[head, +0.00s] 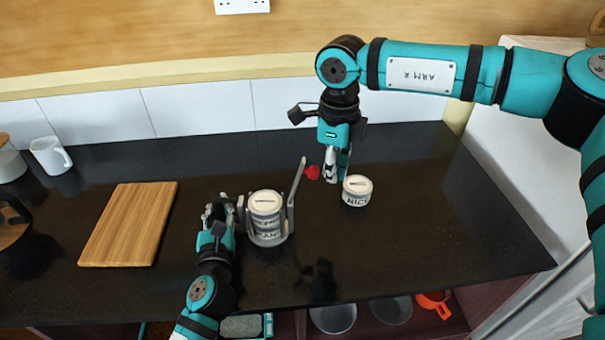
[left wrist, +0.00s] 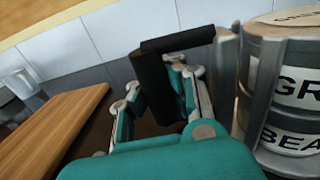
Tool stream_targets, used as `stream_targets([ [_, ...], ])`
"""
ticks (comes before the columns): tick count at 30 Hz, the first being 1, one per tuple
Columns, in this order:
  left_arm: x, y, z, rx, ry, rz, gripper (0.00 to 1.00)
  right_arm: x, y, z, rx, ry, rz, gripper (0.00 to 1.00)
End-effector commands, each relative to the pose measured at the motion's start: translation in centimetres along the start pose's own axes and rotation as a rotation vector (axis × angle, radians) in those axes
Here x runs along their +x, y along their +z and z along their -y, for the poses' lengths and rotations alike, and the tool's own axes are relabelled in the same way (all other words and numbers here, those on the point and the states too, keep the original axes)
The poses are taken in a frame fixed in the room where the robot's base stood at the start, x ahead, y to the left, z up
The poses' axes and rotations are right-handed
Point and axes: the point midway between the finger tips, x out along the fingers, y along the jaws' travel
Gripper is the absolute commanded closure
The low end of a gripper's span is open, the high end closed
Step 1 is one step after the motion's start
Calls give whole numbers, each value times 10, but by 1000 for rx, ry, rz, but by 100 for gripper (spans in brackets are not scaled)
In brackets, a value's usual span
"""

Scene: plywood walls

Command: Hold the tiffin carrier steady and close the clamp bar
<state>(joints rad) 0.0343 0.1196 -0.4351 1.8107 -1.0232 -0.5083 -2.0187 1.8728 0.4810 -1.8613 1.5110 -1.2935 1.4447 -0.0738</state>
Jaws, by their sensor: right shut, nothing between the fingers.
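The tiffin carrier (head: 266,228), a stack of pale labelled tins in a grey frame, stands upright on the dark counter. It also shows at the right of the left wrist view (left wrist: 289,107). The grey clamp bar (head: 298,178) sticks up, slightly tilted, at the frame's right side, clear of the top tin. A red knob (head: 312,172) shows by its upper part. My left gripper (head: 222,209) is at the carrier's left side, its fingers closed around the black side handle (left wrist: 157,85). My right gripper (head: 332,176) is shut and empty, just right of the knob; contact is unclear.
A separate tin (head: 356,198) stands right of the carrier, close under my right gripper. A wooden board (head: 130,224) lies to the left, with a white mug (head: 48,155) beyond it. The counter's right part is clear. The tiled wall (head: 200,108) bounds the back.

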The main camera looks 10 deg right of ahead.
Motion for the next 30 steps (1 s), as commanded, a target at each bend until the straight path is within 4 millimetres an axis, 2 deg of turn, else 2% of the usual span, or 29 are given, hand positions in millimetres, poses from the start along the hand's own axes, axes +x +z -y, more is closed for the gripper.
stream_targets([
  [8,0,1,1,-3,-2,1,100,0,3,-1,-1,0,0,100],
  [30,0,1,1,-3,-1,1,100,0,37,-16,0,0,0,100],
])
